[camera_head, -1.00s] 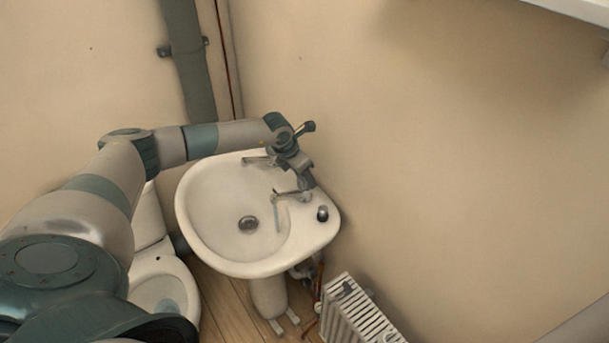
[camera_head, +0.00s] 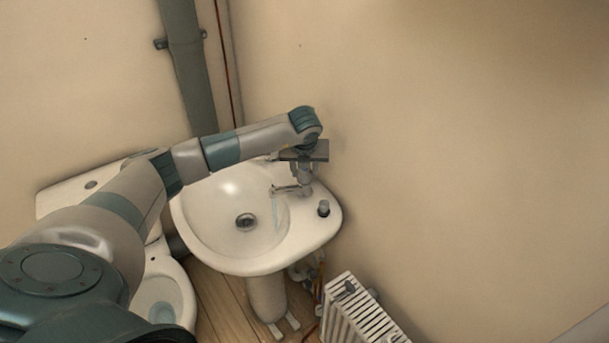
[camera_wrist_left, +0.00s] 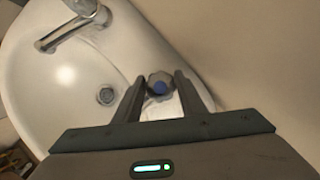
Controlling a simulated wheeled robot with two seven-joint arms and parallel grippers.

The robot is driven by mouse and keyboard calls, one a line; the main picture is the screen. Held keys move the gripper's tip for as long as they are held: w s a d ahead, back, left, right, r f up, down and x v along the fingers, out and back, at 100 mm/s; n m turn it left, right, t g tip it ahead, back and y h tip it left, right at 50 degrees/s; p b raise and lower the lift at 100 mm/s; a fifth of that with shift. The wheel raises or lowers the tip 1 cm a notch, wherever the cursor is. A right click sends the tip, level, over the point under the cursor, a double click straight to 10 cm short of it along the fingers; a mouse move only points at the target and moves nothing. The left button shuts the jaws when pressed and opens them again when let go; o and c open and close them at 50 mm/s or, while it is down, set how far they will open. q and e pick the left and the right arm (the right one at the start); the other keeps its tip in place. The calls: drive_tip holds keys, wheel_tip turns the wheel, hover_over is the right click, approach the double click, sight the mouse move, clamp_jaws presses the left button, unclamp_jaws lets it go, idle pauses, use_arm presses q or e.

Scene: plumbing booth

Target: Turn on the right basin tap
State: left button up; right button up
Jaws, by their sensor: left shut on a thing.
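The white basin (camera_head: 200,225) stands against the wall. Its right tap has a metal spout (camera_head: 284,190) that shows in the head view, with a thin pale-blue stream (camera_head: 275,212) below it. My left gripper (camera_head: 304,182) points down over this tap. In the left wrist view, the round tap handle with a blue cap (camera_wrist_left: 160,84) sits between the fingers of my left gripper (camera_wrist_left: 161,92), which is shut on it. The left finger hides the spout there. The other tap (camera_wrist_left: 72,30) shows upper left in the wrist view; my arm mostly hides it in the head view.
A small dark-topped knob (camera_head: 323,208) stands on the basin's right corner. A white radiator (camera_head: 362,312) is below right, and a toilet (camera_head: 160,292) is below left. A grey pipe (camera_head: 187,70) runs up the wall. The wall lies close behind the gripper.

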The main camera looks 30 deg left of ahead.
use_arm(q)
drive_tip(key=shift+n+b, duration=0.3)
drive_tip(key=shift+n, duration=0.2)
drive_tip(key=o, duration=1.1)
drive_tip(key=shift+c, duration=0.2)
drive_tip(key=shift+r, duration=0.1)
